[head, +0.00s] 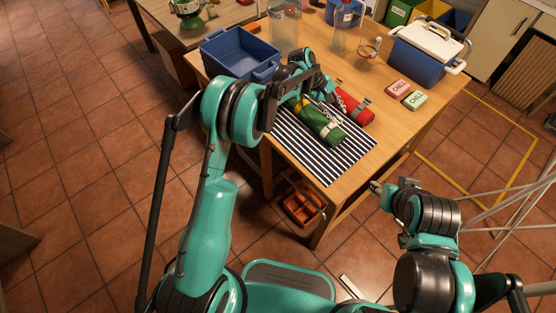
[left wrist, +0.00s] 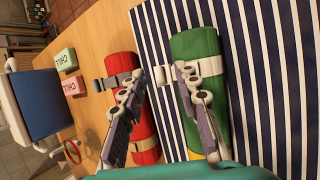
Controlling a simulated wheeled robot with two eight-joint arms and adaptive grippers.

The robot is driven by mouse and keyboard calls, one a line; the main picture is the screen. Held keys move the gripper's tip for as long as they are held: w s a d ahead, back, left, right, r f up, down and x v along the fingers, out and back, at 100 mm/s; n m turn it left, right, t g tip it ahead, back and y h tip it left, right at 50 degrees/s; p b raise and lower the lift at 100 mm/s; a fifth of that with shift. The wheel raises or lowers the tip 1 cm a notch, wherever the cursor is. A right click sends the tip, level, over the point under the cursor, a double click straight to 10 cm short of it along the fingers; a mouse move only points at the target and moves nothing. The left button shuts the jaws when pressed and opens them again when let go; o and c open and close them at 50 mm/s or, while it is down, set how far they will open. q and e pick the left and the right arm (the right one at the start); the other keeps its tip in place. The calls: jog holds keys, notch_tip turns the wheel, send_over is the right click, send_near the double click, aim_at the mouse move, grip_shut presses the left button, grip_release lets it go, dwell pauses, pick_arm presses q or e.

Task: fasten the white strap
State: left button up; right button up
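The green roll (head: 335,138) lies on the blue-and-white striped mat (head: 350,160), also seen in the left wrist view (left wrist: 195,45). The white strap (head: 328,127) lies across it; in the left wrist view one end of this strap (left wrist: 159,75) sticks out beside the roll. My left gripper (left wrist: 160,76) is open over the rolls, one finger over the green roll, the other by the red roll; it partly hides the strap. It shows darkly in the head view (head: 322,96). My right gripper (head: 376,187) is off the table's front edge, its fingers too small to judge.
A red roll (head: 353,108) with a grey strap (left wrist: 110,81) lies alongside. A blue bin (head: 225,55), a glass container (head: 284,28), two CHILL boxes (head: 398,88) (head: 414,100) and a blue cooler (head: 418,62) stand around. An orange crate (head: 300,208) sits below the tabletop.

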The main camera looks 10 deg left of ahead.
pick_arm(q)
jog(key=shift+s+a+f+t+h+b, duration=0.1)
jog(key=shift+s+a+t+h+b, duration=0.3)
jog(key=shift+s+t+h, duration=0.15)
jog(key=s+a+m+t+h+b, duration=0.1)
jog(key=t+h+b, duration=0.1)
jog(key=b, duration=0.1)
jog(key=s+a+f+m+t+h+b, duration=0.1)
jog(key=s+t+h+b, duration=0.1)
jog(key=h+b, duration=0.1)
jog(key=s+a+m+t+h+b, duration=0.1)
jog(key=t+h+b, duration=0.1)
jog(key=b, duration=0.2)
jog(key=shift+s+a+f+t, duration=0.15)
jog(key=shift+a+f+t, duration=0.15)
jog(key=shift+f, duration=0.1)
jog(key=r+p+v, duration=0.1)
jog(key=p+v, duration=0.1)
jog(key=v, duration=0.6)
jog(key=s+a+r+m+g+y, duration=0.1)
jog(key=s+m+y, duration=0.1)
jog(key=s+y, duration=0.3)
jog(key=s+a+r+m+g+y+b, duration=0.1)
jog(key=s+y, duration=0.4)
jog(key=s, duration=0.5)
jog(key=shift+s+a+r+m, duration=0.3)
jog(key=shift+a+m, duration=0.2)
jog(key=shift+a, duration=0.25)
